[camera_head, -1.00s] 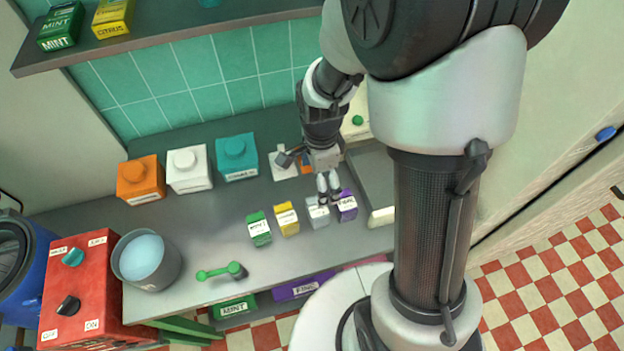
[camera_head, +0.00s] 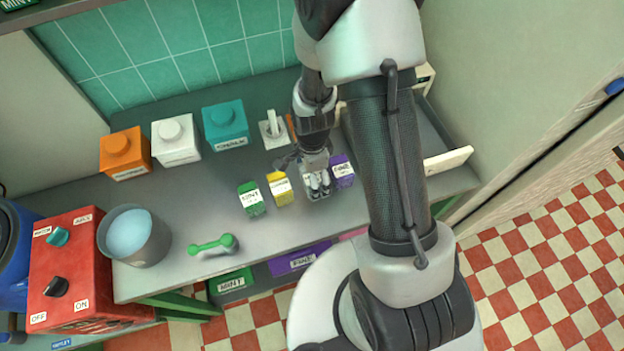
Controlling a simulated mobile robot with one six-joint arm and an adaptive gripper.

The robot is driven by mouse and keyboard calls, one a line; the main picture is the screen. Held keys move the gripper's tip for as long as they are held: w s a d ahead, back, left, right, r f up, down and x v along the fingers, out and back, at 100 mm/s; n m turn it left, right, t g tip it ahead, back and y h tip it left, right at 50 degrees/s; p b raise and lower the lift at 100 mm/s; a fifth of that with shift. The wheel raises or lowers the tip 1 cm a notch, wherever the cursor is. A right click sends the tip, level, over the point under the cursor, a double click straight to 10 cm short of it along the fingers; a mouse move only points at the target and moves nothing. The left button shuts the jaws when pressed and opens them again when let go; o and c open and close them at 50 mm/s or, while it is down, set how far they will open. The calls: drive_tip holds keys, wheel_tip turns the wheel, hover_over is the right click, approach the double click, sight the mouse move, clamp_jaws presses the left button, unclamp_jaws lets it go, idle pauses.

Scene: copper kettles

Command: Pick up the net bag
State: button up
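I cannot make out a label that reads as net bag. A small pale grey item (camera_head: 320,195) stands in the row of small packs on the grey counter, between the yellow pack (camera_head: 280,188) and the purple pack (camera_head: 342,171). My gripper (camera_head: 318,184) points down right at the pale grey item and covers most of it. I cannot tell whether the fingers are around it, touching it or just above it. The green mint pack (camera_head: 251,199) stands at the left end of the row.
Orange (camera_head: 125,153), white (camera_head: 176,140) and teal (camera_head: 226,126) canisters stand at the back. A green-handled scoop (camera_head: 214,245) lies in front, near a grey pot (camera_head: 136,237) and a red machine (camera_head: 68,268). Bare counter lies left of the packs.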

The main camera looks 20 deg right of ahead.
drive_tip(key=shift+f, duration=0.4)
drive_tip(key=c, duration=1.2)
